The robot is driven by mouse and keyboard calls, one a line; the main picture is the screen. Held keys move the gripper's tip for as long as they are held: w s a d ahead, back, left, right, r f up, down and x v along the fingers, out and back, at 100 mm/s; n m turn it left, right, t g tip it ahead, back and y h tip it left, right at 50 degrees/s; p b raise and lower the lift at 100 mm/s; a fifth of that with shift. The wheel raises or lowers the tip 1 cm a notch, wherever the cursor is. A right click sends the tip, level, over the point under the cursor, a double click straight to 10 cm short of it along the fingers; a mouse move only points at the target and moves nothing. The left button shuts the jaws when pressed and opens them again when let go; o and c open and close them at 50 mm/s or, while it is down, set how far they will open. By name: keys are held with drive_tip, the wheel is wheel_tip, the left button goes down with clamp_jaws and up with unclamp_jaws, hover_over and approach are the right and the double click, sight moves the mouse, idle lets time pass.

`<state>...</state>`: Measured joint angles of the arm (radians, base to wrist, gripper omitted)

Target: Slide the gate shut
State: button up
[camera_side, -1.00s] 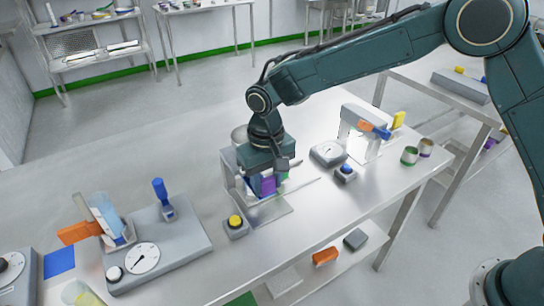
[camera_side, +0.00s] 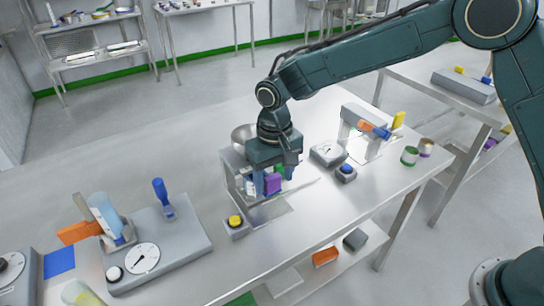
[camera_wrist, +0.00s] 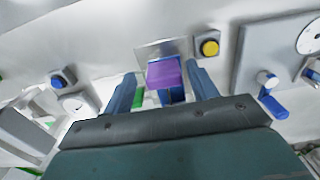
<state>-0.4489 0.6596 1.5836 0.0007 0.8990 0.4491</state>
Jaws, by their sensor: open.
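A purple block (camera_side: 272,184), apparently the gate's handle, is at the front of a small metal-framed station (camera_side: 232,175) on the table. My gripper (camera_side: 275,178) is over this station, pointing down, with its blue fingers on either side of the purple block. In the wrist view the purple block (camera_wrist: 164,73) lies between the open fingers of my gripper (camera_wrist: 163,82), with visible gaps beside it. A grey plate (camera_wrist: 150,48) lies beyond it. My gripper hides much of the station, so I cannot tell how far the gate is open.
A yellow button box (camera_side: 236,226) stands in front of the station. A blue button box (camera_side: 345,173) and a dial gauge (camera_side: 327,153) stand to the right. A grey base with a dial (camera_side: 180,245) and blue lever (camera_side: 162,195) is at left. A metal bowl (camera_side: 243,136) is behind.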

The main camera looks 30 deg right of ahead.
sight(277, 175)
wheel_tip(277, 175, up, 14)
drive_tip(key=shift+f, duration=0.25)
idle(0.4)
drive_tip(key=shift+d, duration=0.1)
drive_tip(key=s+d+r+t, duration=0.3)
drive_tip(key=s+d+r, duration=0.6)
drive_tip(key=s+d, duration=0.4)
drive_tip(key=s+d+f+t, duration=0.1)
drive_tip(key=s+d+f, duration=0.1)
drive_tip(key=s+d, duration=0.2)
drive_tip(key=s+d+f+t, duration=0.1)
drive_tip(key=s+d, duration=0.4)
drive_tip(key=s, duration=0.6)
drive_tip(key=shift+f+t, duration=0.3)
drive_tip(key=shift+f, duration=0.2)
